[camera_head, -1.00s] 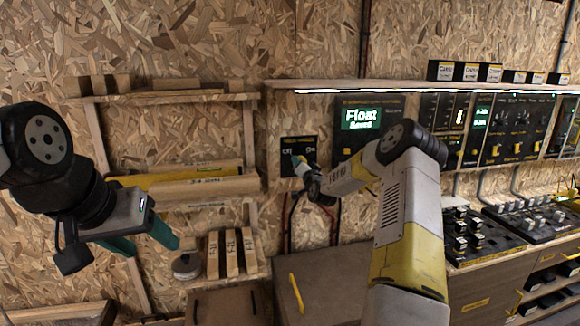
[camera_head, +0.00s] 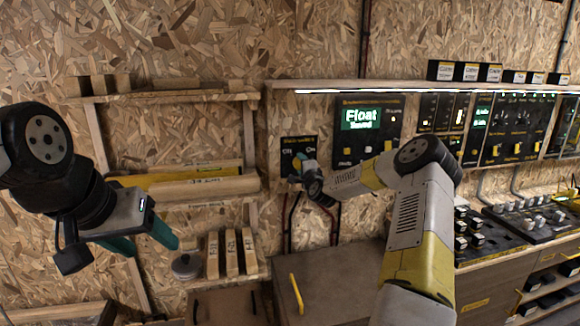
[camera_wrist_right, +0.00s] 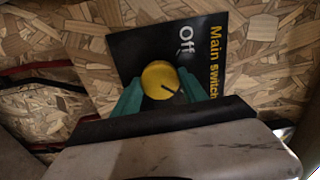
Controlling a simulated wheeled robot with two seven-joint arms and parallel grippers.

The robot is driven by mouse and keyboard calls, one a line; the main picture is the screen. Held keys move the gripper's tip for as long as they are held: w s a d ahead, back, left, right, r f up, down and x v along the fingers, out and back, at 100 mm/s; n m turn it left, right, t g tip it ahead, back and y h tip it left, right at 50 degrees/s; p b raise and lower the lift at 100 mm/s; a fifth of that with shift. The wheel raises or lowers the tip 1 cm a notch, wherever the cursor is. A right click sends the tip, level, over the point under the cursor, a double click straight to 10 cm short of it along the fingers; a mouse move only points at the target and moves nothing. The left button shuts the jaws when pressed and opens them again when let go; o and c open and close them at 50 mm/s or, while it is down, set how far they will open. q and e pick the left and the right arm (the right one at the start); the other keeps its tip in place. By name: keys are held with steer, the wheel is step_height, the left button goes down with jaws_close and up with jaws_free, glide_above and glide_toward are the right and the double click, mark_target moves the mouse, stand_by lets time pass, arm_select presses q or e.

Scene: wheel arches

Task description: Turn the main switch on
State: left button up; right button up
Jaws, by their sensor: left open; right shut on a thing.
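The main switch panel (camera_head: 288,143) is a small black plate on the chipboard wall, left of the Float display. In the right wrist view the plate (camera_wrist_right: 135,45) reads "Main switch" and "Off", turned sideways. Its yellow round knob (camera_wrist_right: 158,76) has a dark pointer line slanting to the lower right, away from "Off". My right gripper (camera_head: 299,165) is at the panel; its teal fingers (camera_wrist_right: 158,92) are shut on the knob, one on each side. The "On" side is hidden in the wrist view. My left gripper (camera_head: 142,242) is open and empty at the left, away from the wall.
A lit "Float" control panel (camera_head: 366,125) is right of the switch under a shelf (camera_head: 285,86). More black panels (camera_head: 508,130) continue to the right. A wooden rack (camera_head: 200,188) with boards stands left. A grey cabinet (camera_head: 330,285) is below.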

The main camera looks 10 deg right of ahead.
steer(key=shift+f+m, duration=0.1)
steer(key=shift+m, duration=0.3)
steer(key=o, duration=1.4)
steer(key=shift+c, duration=0.2)
steer(key=shift+s, duration=0.15)
steer(key=s, duration=0.7)
steer(key=shift+s+d, duration=0.2)
steer(key=shift+s, duration=0.05)
steer(key=shift+a, duration=0.1)
